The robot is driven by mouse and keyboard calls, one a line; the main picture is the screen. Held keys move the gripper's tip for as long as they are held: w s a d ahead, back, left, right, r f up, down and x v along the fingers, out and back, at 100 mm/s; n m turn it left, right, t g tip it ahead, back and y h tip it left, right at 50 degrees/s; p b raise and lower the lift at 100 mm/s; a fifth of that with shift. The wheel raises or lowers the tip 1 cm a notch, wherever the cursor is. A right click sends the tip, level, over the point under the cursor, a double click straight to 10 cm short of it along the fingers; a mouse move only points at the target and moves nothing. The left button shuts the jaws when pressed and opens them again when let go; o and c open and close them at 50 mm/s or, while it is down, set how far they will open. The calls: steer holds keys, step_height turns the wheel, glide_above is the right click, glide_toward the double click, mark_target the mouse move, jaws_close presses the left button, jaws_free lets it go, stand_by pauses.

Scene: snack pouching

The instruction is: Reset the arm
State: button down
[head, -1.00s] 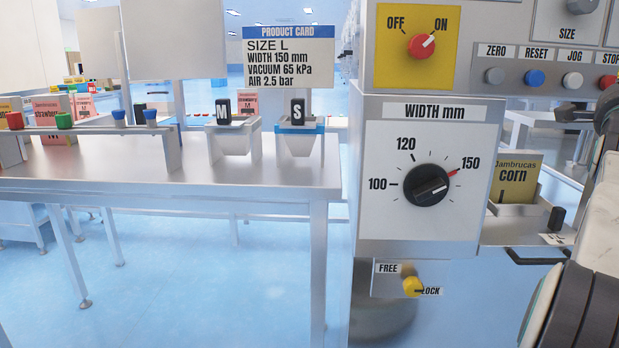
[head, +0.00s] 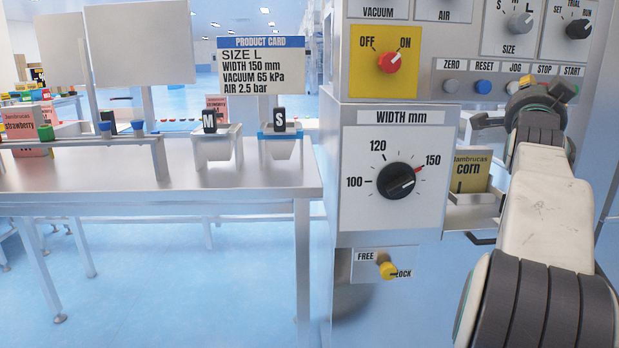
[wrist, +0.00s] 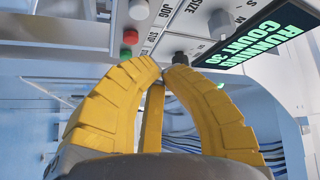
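My gripper (wrist: 164,71) has yellow fingers that curve together and meet at the tips in the wrist view. It is shut, and I see nothing held between the tips. In the head view my pale arm with dark ringed joints rises at the right. My gripper (head: 545,90) is at its far end, partly hidden by the wrist, in front of the machine's panel near the STOP and START labels. I cannot tell in the head view how far it is from the panel.
The width dial (head: 396,181) points at 150, and the red switch (head: 390,62) points toward ON. A yellow lever (head: 387,270) sits by LOCK. A corn pouch box (head: 469,171) stands beside the arm. A steel table (head: 200,186) is at left. A lit screen (wrist: 262,40) shows in the wrist view.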

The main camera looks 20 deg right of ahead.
steer(key=w+a+n+y+p, duration=0.3)
steer(key=w+a+y+p, duration=0.15)
steer(key=a, duration=0.25)
steer(key=w+a+n+y+p, duration=0.3)
steer(key=a+n+p, duration=0.1)
steer(key=a+p, duration=0.25)
steer(key=a+f+n+y+p, duration=0.3)
steer(key=a+n+y+p, duration=0.45)
steer(key=a, duration=0.75)
steer(key=s+a+f+n+g+y+p, duration=0.2)
steer(key=s+a+n+g+p, duration=0.6)
steer(key=s+a+p, duration=0.9)
steer(key=s+a+f+n, duration=0.1)
steer(key=s+f, duration=0.1)
steer(key=s, duration=0.1)
steer(key=shift+a+f+y, duration=0.15)
steer(key=shift+y, duration=0.15)
